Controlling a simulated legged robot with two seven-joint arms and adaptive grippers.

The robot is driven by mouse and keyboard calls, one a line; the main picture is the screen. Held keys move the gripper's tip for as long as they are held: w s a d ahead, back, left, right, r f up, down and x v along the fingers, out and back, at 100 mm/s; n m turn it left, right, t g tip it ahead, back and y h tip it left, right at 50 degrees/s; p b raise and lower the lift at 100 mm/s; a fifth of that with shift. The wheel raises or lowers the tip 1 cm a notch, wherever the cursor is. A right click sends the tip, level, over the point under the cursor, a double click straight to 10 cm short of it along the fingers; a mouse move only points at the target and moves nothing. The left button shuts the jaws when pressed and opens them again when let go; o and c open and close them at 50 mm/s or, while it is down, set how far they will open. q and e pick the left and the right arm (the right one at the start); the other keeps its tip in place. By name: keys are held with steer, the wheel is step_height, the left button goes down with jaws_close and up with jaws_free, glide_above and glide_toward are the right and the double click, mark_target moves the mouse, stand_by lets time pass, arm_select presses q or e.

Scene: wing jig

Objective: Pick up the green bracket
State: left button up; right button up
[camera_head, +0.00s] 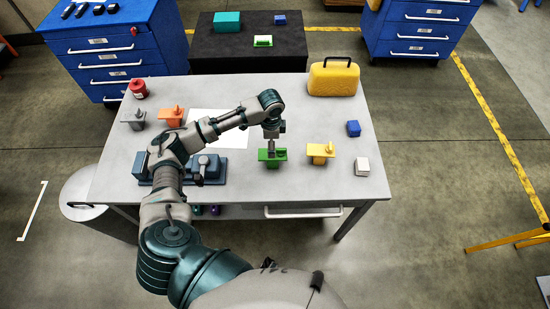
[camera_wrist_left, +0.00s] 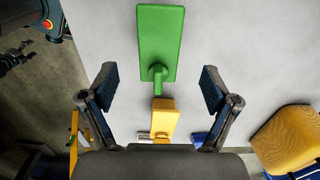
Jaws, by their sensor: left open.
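The green bracket (camera_head: 272,157) stands on the grey table near its front edge, a flat plate with a small upright part. My left gripper (camera_head: 271,143) is directly above it, pointing down, and hides part of its top. In the left wrist view the green bracket (camera_wrist_left: 160,45) lies ahead, with its narrow part near the space between the fingertips. My left gripper (camera_wrist_left: 157,82) is open there, one finger on each side, and holds nothing. I cannot tell whether the fingers touch the bracket.
A yellow bracket (camera_head: 320,152) stands close to the right. A blue block (camera_head: 353,128), white block (camera_head: 362,166) and yellow case (camera_head: 333,78) are also on the table (camera_head: 230,88).

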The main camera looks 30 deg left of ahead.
arm_select(q)
step_height(320, 180, down, 5)
steer(key=shift+a+r, duration=0.15)
steer(key=shift+r, duration=0.05)
step_height(320, 180, down, 5)
steer(key=shift+r, duration=0.15)
steer(key=shift+w+d+f, duration=0.1)
steer(key=shift+d+f, duration=0.15)
steer(key=shift+d, duration=0.05)
steer(key=shift+a, duration=0.1)
steer(key=c, duration=1.7)
steer(key=shift+o, duration=0.2)
steer(key=shift+r, duration=0.15)
